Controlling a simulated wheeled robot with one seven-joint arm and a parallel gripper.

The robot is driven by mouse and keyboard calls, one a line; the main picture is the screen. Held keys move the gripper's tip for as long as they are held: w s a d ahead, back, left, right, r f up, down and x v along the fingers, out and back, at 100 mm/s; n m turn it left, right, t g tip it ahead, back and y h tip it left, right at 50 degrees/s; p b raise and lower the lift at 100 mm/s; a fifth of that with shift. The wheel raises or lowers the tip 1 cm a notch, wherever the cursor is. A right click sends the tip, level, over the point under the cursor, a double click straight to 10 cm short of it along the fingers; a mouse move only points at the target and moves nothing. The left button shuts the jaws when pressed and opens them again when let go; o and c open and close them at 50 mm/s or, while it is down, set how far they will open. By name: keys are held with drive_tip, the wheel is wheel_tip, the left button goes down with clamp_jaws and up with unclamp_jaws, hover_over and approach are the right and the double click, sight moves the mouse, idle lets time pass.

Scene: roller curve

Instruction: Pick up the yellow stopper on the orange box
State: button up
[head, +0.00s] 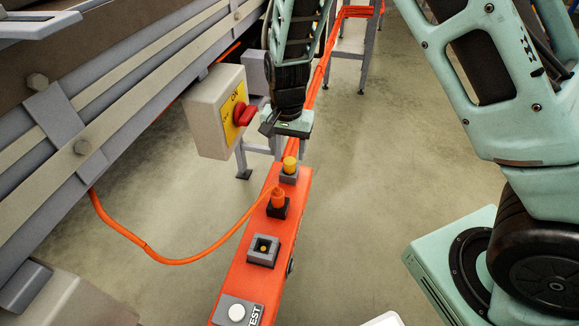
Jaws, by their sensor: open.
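The yellow stopper (290,165) stands upright in a grey square socket near the far end of the long orange box (238,276). My gripper (287,128) is at the end of my arm, just beyond and above the stopper in the picture. Its fingers are small and dark, partly hidden by the gripper body. It is open, and nothing shows between its fingers. I cannot tell the exact distance between fingers and stopper.
An orange plug (278,197) with an orange cable (172,261) sits in the box nearer me. An empty socket (263,250) and a white button (236,312) follow. A grey switch box (208,112) with red knob is left of my gripper. Conveyor rails (110,90) fill the left.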

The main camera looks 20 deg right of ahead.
sight(290, 160)
drive_tip(key=f, duration=0.5)
drive_tip(key=shift+d+f, duration=0.15)
drive_tip(key=shift+d, duration=0.15)
drive_tip(key=c, duration=1.1)
